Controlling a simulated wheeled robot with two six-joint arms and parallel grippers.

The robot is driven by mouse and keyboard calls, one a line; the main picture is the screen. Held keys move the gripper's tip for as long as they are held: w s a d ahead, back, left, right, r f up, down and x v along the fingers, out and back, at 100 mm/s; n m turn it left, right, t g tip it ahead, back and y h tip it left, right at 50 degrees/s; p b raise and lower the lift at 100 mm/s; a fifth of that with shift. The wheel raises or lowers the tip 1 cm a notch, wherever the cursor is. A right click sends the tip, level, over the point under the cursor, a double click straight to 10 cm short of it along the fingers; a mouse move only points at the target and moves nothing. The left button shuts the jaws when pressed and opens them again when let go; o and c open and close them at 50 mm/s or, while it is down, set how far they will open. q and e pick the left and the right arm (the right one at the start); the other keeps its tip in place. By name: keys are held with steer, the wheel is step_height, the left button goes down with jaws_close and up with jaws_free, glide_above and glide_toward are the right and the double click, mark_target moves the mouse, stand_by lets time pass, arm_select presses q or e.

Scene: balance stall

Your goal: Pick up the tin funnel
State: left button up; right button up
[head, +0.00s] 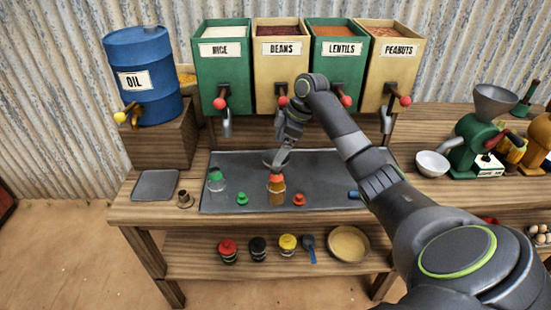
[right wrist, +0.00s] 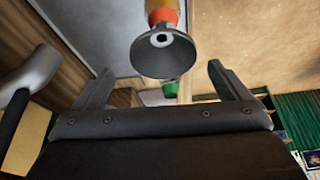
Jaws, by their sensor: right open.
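The grey tin funnel (right wrist: 163,55) sits wide mouth up on an orange-topped bottle (right wrist: 163,14) in the right wrist view. In the head view the funnel (head: 272,160) is on the orange-and-amber bottle (head: 277,187) in the dark tray, partly hidden by my right gripper (head: 285,155). My right gripper (right wrist: 160,78) is open and empty, close above the funnel. In the wrist view the funnel shows between the two fingers, just past their tips. My left gripper is not in view.
The dark tray (head: 330,195) also holds a green-topped bottle (head: 216,181), a green cap (head: 242,198) and a red cap (head: 299,199). A blue oil drum (head: 147,75) stands left; several labelled bins stand behind. A white bowl (head: 432,164) and green grinder (head: 470,143) are right.

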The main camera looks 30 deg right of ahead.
steer(key=shift+a+f, duration=0.15)
steer(key=shift+f, duration=0.4)
steer(key=shift+a+f+p, duration=0.15)
steer(key=shift+f+p, duration=0.15)
steer(key=p+x, duration=0.1)
steer(key=x, duration=0.2)
steer(key=shift+f, duration=0.4)
steer(key=shift+a+f, duration=0.1)
steer(key=shift+f, duration=0.3)
steer(key=c, duration=1.1)
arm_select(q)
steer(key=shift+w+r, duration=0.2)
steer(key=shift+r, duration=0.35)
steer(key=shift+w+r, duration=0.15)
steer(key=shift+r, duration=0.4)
arm_select(e)
steer(key=shift+c, duration=0.3)
steer(key=shift+r, duration=0.1)
